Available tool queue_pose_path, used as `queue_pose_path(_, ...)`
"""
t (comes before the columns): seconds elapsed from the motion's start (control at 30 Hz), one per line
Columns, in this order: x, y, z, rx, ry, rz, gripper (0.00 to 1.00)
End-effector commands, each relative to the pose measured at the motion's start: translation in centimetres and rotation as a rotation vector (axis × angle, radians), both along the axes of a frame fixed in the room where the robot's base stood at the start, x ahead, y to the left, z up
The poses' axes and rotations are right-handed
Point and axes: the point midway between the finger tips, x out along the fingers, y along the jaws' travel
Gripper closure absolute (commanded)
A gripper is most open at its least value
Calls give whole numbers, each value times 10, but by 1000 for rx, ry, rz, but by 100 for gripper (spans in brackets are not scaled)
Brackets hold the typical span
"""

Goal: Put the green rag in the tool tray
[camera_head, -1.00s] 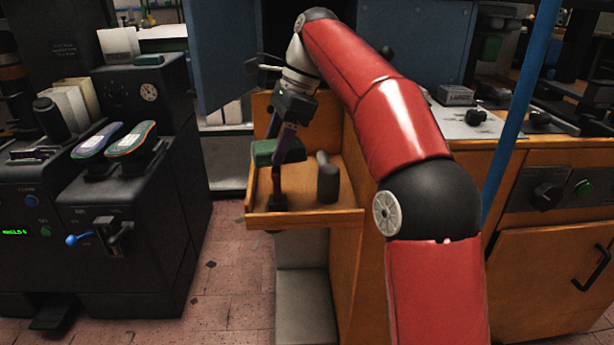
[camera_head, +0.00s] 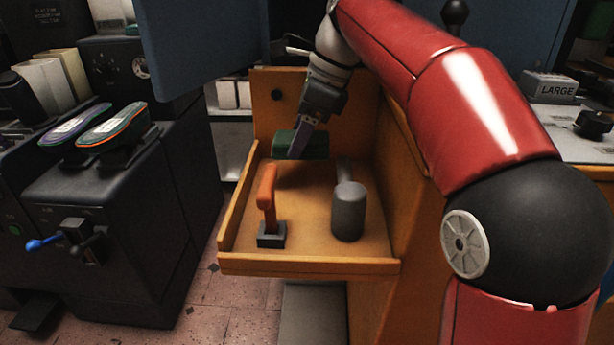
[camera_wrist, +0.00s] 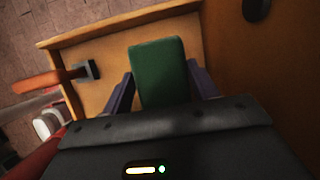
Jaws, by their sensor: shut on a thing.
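The green rag (camera_head: 313,144) is a folded dark-green block at the back of the tool tray. It also shows in the wrist view (camera_wrist: 160,72), between my two fingers. My gripper (camera_head: 299,146) reaches down over the back of the tray and is shut on the rag. The tool tray (camera_head: 310,265) is a wooden tray with low walls, fixed at the cabinet's side. The rag is over or on the tray floor; I cannot tell whether its underside touches.
In the tray stand an orange-handled tool (camera_head: 267,190) with a dark base at front left and a grey cylindrical tool (camera_head: 348,210) at front right. A black machine (camera_head: 110,200) holding shoe soles stands left. A blue panel (camera_head: 200,45) hangs close by my wrist.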

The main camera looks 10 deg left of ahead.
Motion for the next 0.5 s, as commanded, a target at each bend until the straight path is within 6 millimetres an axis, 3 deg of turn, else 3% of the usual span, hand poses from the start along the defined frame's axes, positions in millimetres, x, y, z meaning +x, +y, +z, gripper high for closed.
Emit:
queue_pose_path(0.03,0,0,-12,-1,2,1,66)
queue_pose_path(0.27,0,0,-29,0,0,-1,66)
queue_pose_path(0.5,0,0,-60,0,0,0,66)
